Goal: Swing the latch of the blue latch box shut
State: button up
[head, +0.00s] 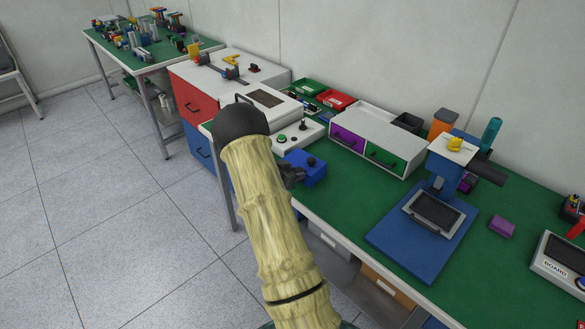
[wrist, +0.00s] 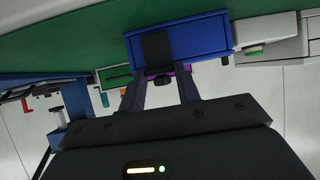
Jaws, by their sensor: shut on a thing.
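The blue latch box (head: 306,170) sits at the near left edge of the green bench in the head view. It also shows at the top of the wrist view (wrist: 205,36). Its dark latch (wrist: 156,48) is a plate on the box's face with a small round knob at its lower end. My gripper (wrist: 161,84) is at the box, its two fingers on either side of the latch's knob end and shut on it. In the head view my arm hides part of the gripper and the box's near side. The latch's exact angle is hard to tell.
A white control panel (head: 297,134) with a green button stands just behind the box. A white drawer unit (head: 377,140) with purple and green drawers is to the right. A blue stand (head: 420,238) is further right. Bare green bench top (head: 345,190) lies between.

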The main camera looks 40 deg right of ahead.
jog(key=o, duration=1)
jog(key=v, duration=1.7)
jog(key=shift+a+r, duration=0.15)
jog(key=shift+a, duration=0.05)
